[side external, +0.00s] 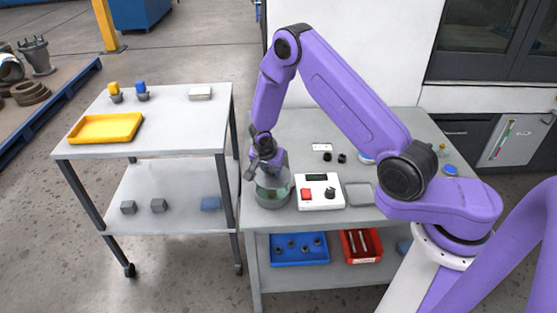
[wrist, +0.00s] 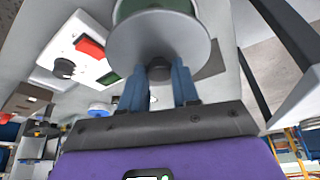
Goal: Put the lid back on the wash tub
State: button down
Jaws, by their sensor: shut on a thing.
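The wash tub (side external: 272,189) is a clear, greenish round vessel at the left front of the workbench. My gripper (wrist: 160,82) points down at the tub in the side view, with its wrist just above it. In the wrist view, its two blue fingers are shut on the lid (wrist: 150,45), a grey round disc; the gripped part is mostly hidden between the fingers. Part of the tub (wrist: 155,6) shows past the disc at the top of the wrist view. I cannot tell whether the lid touches the rim.
A white control box (side external: 319,192) with a red button and dark knob stands close right of the tub. A grey plate (side external: 359,195) lies beyond it. A cart with a yellow tray (side external: 106,128) stands left. Blue (side external: 300,249) and red (side external: 361,245) bins are on the lower shelf.

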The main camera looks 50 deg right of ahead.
aim_at(270, 178)
jog(key=shift+a+f, duration=0.2)
jog(key=shift+f, duration=2.1)
jog(key=shift+f, duration=0.15)
dwell(0.6)
jog(key=shift+c, duration=1.4)
grip_release()
jog(key=shift+r, duration=2.5)
